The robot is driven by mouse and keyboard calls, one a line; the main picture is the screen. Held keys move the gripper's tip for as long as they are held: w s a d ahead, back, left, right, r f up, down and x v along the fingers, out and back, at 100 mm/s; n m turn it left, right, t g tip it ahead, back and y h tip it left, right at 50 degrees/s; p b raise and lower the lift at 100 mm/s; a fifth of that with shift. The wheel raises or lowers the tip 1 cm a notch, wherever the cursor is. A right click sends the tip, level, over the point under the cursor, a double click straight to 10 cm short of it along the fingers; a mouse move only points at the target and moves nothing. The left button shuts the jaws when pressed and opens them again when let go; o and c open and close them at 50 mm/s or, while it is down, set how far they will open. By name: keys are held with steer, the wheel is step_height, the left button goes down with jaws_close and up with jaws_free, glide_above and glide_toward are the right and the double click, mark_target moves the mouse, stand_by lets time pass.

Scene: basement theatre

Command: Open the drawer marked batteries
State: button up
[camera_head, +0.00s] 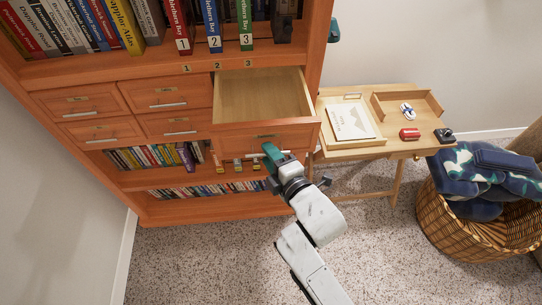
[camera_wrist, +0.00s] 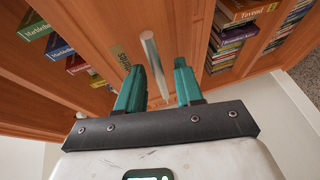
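The cabinet has several orange wooden drawers with small labels and bar handles. The top right drawer (camera_head: 262,95) is pulled out and looks empty inside. The left column drawers (camera_head: 80,101) and middle drawers (camera_head: 170,92) are shut. The labels are too small to read in the head view, so I cannot tell which says batteries. My teal gripper (camera_head: 271,153) is at the open drawer's front. In the wrist view my gripper (camera_wrist: 165,80) is open, its fingers apart with a silver bar handle (camera_wrist: 151,55) between them. A label (camera_wrist: 121,58) beside it is partly hidden.
Books fill the shelves above and below the drawers. A wicker basket (camera_head: 450,222) with a blue blanket stands at far right. Speckled carpet is clear in front.

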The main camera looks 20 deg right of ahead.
steer(key=s+r+b, duration=0.1)
steer(key=s+r, duration=0.1)
steer(key=s, duration=0.8)
steer(key=shift+s+d, duration=0.3)
steer(key=shift+d, duration=0.15)
steer(key=s+d+f+m+g+h, duration=0.2)
steer(key=s+d+f+m+g, duration=0.55)
steer(key=f+m, duration=0.35)
steer(key=s+d+f+m+g, duration=0.1)
steer(key=s+f+m+g, duration=0.2)
steer(key=s+m+g, duration=0.4)
steer(key=s, duration=0.4)
steer(key=shift+s+d+m, duration=0.2)
steer(key=shift+d+m, duration=0.05)
steer(key=shift+m, duration=0.15)
